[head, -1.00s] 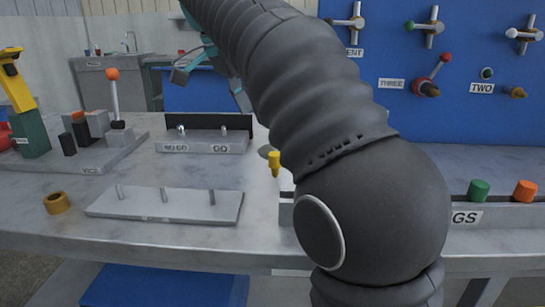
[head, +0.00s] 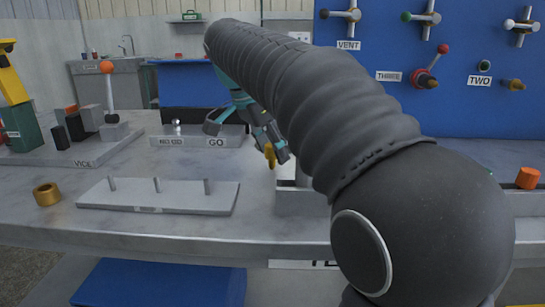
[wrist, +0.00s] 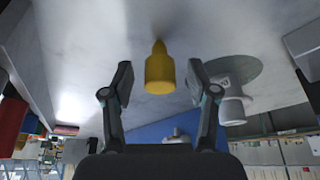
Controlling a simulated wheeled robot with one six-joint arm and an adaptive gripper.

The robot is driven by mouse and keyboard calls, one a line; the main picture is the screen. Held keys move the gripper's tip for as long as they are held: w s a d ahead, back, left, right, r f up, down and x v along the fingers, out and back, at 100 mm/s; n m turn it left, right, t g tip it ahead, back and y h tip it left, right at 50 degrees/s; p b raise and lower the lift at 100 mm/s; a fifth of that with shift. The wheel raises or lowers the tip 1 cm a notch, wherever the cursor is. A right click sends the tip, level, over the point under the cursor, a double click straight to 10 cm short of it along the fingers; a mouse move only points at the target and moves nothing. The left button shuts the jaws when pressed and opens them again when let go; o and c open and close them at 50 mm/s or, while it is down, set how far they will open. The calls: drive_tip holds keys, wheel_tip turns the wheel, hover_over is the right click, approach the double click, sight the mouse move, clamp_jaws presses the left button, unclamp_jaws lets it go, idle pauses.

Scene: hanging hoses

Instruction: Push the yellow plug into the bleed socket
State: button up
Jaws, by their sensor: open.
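The yellow plug (head: 270,155) is by the left end of a grey rack, partly covered by my gripper (head: 274,149) in the head view. In the wrist view the plug (wrist: 160,70) has a thick body and a narrow tip pointing away from the camera. My gripper (wrist: 160,82) is open, with one finger on each side of the plug and a visible gap to each. I cannot tell what the plug's tip rests on. No bleed label is readable.
Behind are the NO GO/GO block (head: 190,141) and a vice. My arm hides the bench's middle right.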

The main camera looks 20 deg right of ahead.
drive_tip(key=shift+d+f, duration=0.1)
drive_tip(key=shift+f, duration=0.15)
clamp_jaws()
drive_tip(key=shift+r, duration=0.15)
